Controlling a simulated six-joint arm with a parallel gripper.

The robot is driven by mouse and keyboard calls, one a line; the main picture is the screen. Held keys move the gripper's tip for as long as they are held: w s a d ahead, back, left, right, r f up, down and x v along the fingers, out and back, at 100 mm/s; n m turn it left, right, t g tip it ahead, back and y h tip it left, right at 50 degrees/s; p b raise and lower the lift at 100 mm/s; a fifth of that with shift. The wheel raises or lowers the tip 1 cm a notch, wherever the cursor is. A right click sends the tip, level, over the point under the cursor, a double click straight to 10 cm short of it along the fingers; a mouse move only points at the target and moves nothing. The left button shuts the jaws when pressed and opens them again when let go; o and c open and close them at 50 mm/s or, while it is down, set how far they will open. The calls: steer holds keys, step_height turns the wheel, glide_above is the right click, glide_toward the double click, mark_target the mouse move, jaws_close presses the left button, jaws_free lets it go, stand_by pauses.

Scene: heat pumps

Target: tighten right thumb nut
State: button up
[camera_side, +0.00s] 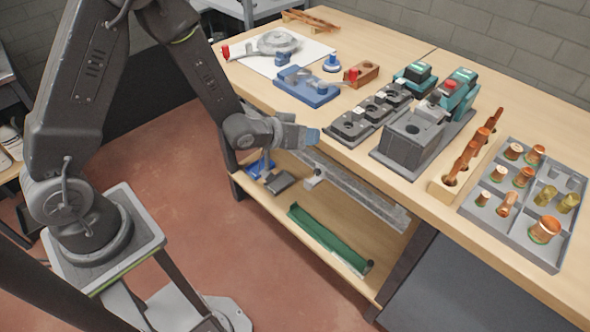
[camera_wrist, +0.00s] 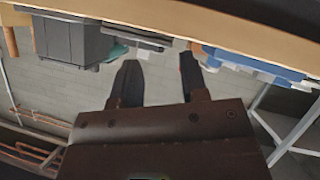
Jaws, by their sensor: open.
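My gripper (camera_side: 311,136) is at the front edge of the workbench in the side view, near the left end of a row of dark grey fixtures (camera_side: 370,112). In the wrist view my gripper (camera_wrist: 157,75) shows two dark fingers spread apart with nothing between them. A blue clamp fixture (camera_side: 307,88) with a grey bar on top sits on the bench; what looks like the same blue fixture (camera_wrist: 255,64) is at the right of the wrist view. I cannot make out which part is the right thumb nut.
A grey machine block (camera_side: 412,138) stands right of the row, then a wooden rack (camera_side: 452,187) of copper fittings and a grey compartment tray (camera_side: 512,237). A wooden block (camera_side: 366,72) with a red-topped part is behind. The lower shelf (camera_side: 330,236) holds a green channel.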

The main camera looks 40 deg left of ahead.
step_height(320, 180, down, 2)
steer(key=s+a+n+g+h, duration=0.1)
steer(key=s+h, duration=0.1)
glide_toward(314, 171)
steer(key=x, duration=0.3)
steer(key=shift+x, duration=3.35)
steer(key=shift+s+y, duration=0.1)
steer(key=shift+y, duration=0.2)
steer(key=shift+a, duration=0.1)
steer(key=c, duration=0.6)
